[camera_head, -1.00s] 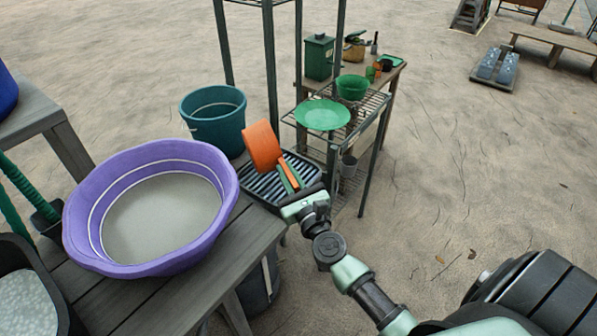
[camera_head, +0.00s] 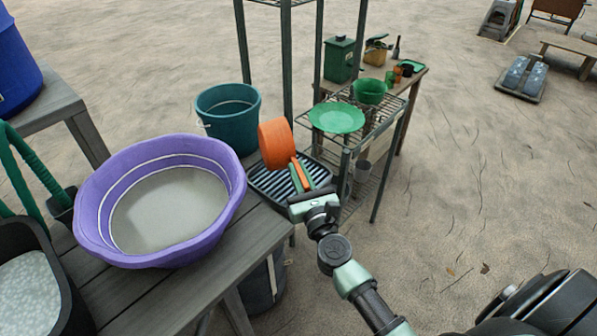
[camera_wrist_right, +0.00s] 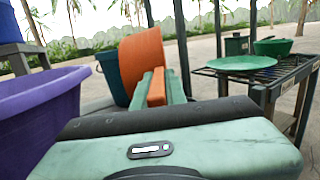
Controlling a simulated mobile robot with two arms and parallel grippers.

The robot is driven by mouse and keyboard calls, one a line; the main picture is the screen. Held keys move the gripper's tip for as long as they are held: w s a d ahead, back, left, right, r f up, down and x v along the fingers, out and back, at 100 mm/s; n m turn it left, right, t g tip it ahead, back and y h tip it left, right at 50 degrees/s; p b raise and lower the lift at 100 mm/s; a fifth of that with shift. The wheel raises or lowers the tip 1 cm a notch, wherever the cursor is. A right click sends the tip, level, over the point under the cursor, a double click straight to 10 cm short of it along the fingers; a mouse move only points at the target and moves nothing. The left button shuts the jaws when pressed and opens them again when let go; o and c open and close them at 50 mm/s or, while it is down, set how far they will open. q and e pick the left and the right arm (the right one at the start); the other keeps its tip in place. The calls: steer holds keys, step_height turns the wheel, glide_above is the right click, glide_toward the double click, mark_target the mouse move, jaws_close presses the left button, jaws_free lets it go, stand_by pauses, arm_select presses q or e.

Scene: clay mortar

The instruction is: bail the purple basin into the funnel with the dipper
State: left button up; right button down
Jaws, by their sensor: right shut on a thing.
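The purple basin (camera_head: 92,205) stands on a grey wooden bench and holds greyish liquid with a flat surface. It also shows at the left of the right wrist view (camera_wrist_right: 40,112). The orange dipper (camera_head: 275,143) is raised to the right of the basin, its cup tilted; the inside of the cup is hidden. My right gripper (camera_head: 300,178) is shut on the dipper's handle. In the right wrist view the dipper (camera_wrist_right: 141,58) rises from between the green fingers. No funnel can be made out for certain. My left gripper is not in view.
A teal bucket (camera_head: 228,128) stands behind the basin. A black ribbed tray (camera_head: 318,172) lies below the dipper. A wire shelf holds a green plate (camera_head: 337,117) and a green bowl (camera_head: 369,91). A black tub (camera_head: 62,290) of whitish contents is at the lower left.

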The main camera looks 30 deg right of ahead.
stand_by(0.4)
steer(key=shift+w+a+r+n+p, duration=0.1)
steer(key=shift+a+r+n+p, duration=0.35)
steer(key=shift+n, duration=0.45)
steer(key=a+n+p, duration=0.1)
steer(key=n, duration=0.1)
steer(key=a+n+y, duration=0.1)
steer(key=n, duration=0.2)
steer(key=shift+w+a+r+p, duration=0.1)
steer(key=shift+w+a+p, duration=0.05)
steer(key=shift+a+p, duration=0.25)
steer(key=shift+a+r+n+p, duration=0.15)
steer(key=shift+n+p, duration=0.15)
steer(key=shift+n, duration=0.5)
steer(key=n+p, duration=0.1)
steer(key=n, duration=0.1)
steer(key=n+p, duration=0.2)
steer(key=shift+r+y, duration=0.4)
steer(key=shift+n+p, duration=0.4)
steer(key=shift+n, duration=0.5)
steer(key=shift+f+g, duration=0.15)
steer(key=shift+g, duration=0.15)
